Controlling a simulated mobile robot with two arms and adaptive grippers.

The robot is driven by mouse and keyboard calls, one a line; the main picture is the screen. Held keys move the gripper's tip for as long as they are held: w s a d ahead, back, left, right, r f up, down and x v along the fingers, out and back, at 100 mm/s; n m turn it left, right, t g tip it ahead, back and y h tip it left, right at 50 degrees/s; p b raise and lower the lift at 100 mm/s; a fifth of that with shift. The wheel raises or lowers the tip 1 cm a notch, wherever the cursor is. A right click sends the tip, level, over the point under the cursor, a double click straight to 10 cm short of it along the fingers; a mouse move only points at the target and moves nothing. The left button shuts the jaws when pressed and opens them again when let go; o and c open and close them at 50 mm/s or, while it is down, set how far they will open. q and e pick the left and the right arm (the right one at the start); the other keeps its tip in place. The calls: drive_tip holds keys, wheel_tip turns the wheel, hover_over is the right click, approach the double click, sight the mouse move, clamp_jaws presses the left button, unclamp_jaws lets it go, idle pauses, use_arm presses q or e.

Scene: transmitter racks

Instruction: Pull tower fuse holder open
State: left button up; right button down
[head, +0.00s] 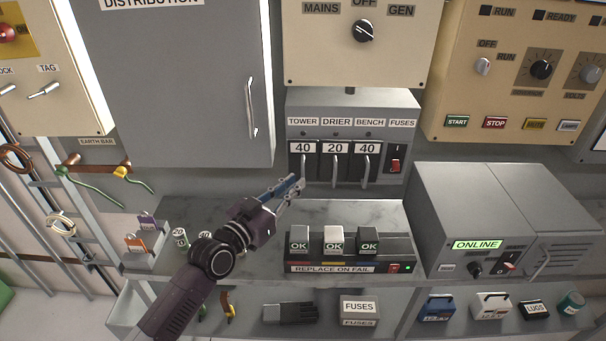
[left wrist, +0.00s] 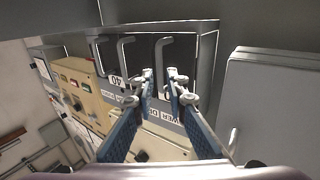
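The fuse box (head: 350,108) has three black holders with grey pull handles, labelled TOWER, DRIER and BENCH. The tower fuse holder (head: 303,160), marked 40, is at the left of the row and sits in line with its neighbours, shut. My left gripper (head: 291,187) is just below and in front of its handle, pointing up at it. In the left wrist view the picture is turned over; the tower handle (left wrist: 159,52) lies in line with the gap between the fingertips (left wrist: 159,78). The fingers are apart; contact cannot be told. My right gripper is not seen.
Below, on the grey counter, stands a tester (head: 350,267) with several fuses marked OK. A grey ONLINE unit (head: 455,210) is to the right. A cabinet door (head: 180,85) with a handle is up left. A red rocker switch (head: 396,160) is beside the holders.

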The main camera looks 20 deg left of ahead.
sight(303, 176)
use_arm(q)
drive_tip(key=shift+p+x, duration=0.3)
drive_tip(key=shift+x, duration=2)
clamp_jaws()
drive_tip(key=shift+s, duration=0.1)
